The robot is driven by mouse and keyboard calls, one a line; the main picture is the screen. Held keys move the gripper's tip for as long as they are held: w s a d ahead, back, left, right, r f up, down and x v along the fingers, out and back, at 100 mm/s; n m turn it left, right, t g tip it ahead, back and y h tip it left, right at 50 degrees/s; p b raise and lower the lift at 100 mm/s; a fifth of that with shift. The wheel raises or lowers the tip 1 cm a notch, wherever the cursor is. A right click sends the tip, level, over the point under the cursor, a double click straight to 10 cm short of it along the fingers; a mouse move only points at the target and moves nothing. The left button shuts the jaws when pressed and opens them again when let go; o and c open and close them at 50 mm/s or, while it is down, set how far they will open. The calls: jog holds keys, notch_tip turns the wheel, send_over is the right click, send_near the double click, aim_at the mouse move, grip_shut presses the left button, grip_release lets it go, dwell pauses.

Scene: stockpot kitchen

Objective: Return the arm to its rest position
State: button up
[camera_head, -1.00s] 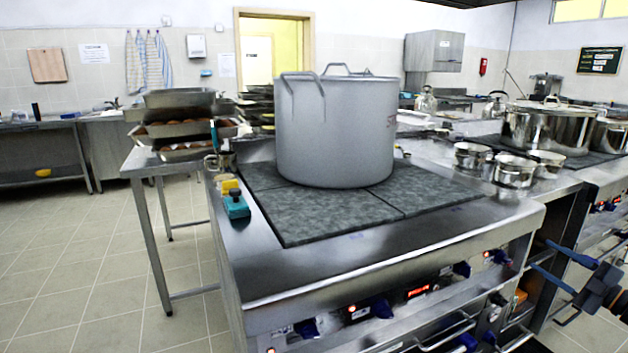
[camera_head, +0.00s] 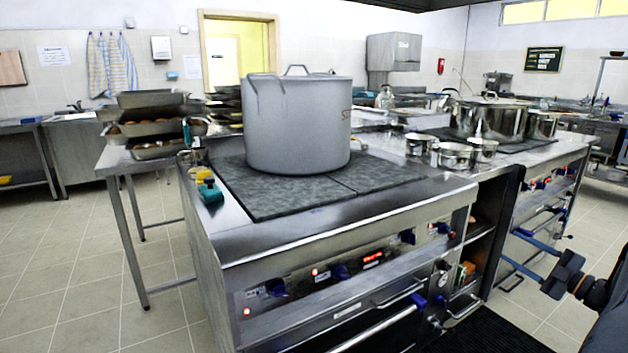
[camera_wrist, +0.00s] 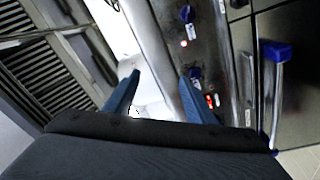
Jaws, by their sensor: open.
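My gripper (camera_head: 510,246) is at the right of the head view, in front of the cooker's front face and beyond its near oven section. Its two blue fingers are apart with nothing between them. In the wrist view the open fingers (camera_wrist: 158,82) point toward a steel front with knobs and red lights. A large grey stockpot (camera_head: 298,125) stands upright on the dark hot plate (camera_head: 262,196) of the cooker, well apart from my gripper.
The steel cooker (camera_head: 335,240) has knobs and oven handles along its front. A shiny pot (camera_head: 487,117) and several small pans (camera_head: 452,156) stand farther right. Trays of food (camera_head: 153,128) are stacked at left. Tiled floor is open at left and right.

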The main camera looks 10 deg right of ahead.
jog(key=shift+w+a, duration=0.3)
jog(key=shift+w, duration=0.1)
dwell(0.3)
